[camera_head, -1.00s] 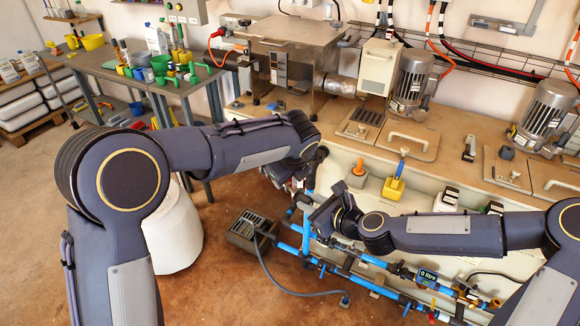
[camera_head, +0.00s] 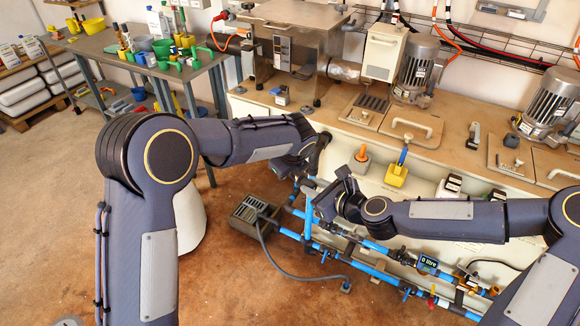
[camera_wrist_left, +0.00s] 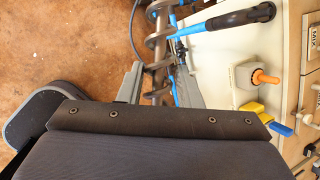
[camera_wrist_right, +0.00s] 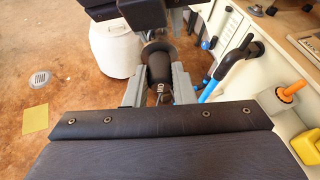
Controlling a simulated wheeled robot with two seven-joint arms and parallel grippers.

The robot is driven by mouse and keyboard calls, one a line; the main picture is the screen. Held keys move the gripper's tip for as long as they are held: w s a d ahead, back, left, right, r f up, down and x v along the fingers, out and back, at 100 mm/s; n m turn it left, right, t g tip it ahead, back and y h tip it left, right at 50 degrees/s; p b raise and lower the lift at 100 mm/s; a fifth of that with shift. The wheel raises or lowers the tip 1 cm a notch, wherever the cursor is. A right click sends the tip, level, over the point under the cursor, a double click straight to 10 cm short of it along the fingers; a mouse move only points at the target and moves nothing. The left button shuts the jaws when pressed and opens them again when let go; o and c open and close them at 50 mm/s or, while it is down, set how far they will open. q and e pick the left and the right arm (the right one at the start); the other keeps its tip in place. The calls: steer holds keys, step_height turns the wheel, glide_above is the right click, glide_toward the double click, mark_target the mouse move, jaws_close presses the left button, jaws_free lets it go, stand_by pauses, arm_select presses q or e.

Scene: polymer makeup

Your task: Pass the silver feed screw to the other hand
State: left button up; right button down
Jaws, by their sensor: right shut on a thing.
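The silver feed screw shows best in the left wrist view (camera_wrist_left: 157,42) as a grey spiral on a shaft, running between the fingers of my left gripper (camera_wrist_left: 160,88). Gaps show between those fingers and the screw, so the left gripper looks open around it. My right gripper (camera_wrist_right: 160,90) is shut on the screw's dark end (camera_wrist_right: 157,68), which shows between its fingers in the right wrist view. In the head view the right gripper (camera_head: 322,204) is close to the left one, above the blue pipes. The screw is mostly hidden there by the grippers.
Blue pipes (camera_head: 372,272) and a grey floor box (camera_head: 252,210) lie below the grippers. A white drum (camera_wrist_right: 115,50) is near the left arm.

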arm_select(q)
steer(key=shift+d+r, duration=0.1)
steer(key=shift+d, duration=0.05)
steer(key=c, duration=0.5)
arm_select(e)
steer(key=shift+s+a, duration=0.2)
arm_select(q)
steer(key=shift+c, duration=0.2)
arm_select(e)
steer(key=c, duration=1.1)
jaws_free()
steer(key=shift+c, duration=0.2)
steer(key=shift+d, duration=0.1)
